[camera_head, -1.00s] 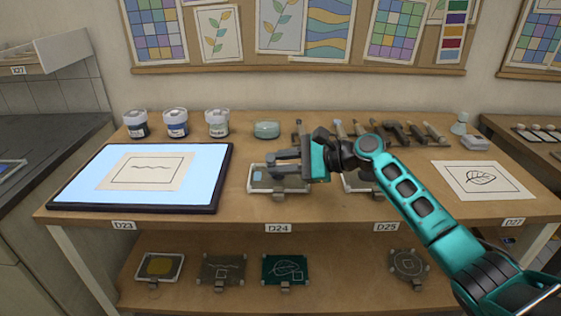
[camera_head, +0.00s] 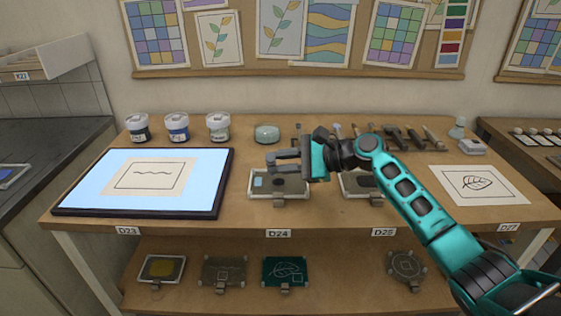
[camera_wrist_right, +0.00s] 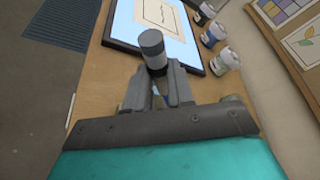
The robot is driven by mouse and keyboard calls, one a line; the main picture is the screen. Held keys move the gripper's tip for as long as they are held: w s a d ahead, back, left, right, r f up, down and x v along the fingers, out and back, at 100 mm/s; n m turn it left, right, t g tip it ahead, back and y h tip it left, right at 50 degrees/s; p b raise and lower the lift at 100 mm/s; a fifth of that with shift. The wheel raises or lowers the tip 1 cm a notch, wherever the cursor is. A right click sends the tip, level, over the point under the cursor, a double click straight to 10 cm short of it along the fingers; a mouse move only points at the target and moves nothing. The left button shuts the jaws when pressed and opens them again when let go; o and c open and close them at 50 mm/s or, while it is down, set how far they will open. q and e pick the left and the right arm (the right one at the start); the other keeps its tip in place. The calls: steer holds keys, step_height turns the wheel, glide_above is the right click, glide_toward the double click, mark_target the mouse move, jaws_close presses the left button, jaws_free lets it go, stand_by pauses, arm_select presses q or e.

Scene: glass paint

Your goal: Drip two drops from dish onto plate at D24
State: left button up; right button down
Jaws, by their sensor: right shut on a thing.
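My right gripper (camera_head: 274,160) is above the plate at D24 (camera_head: 280,195). It is shut on a grey cylindrical tool with a paler end, probably a dropper, which shows between the fingertips in the right wrist view (camera_wrist_right: 152,45). The tool's lower end is hidden. The plate lies in a pale frame with a clip at its front, behind the D24 label (camera_head: 278,233). It has a light blue patch at its left and a dark surface partly under the gripper. A pale green glass dish (camera_head: 267,133) stands behind it. My left gripper is not in view.
A lit panel (camera_head: 214,203) with a drawing is at D23. Several paint jars (camera_head: 178,126) stand behind it. A second framed plate (camera_head: 357,184) is at D25, partly behind my arm. Tools lie at the back right. A leaf drawing (camera_head: 478,184) lies at D27.

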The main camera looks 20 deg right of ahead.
steer(key=shift+r, duration=2.05)
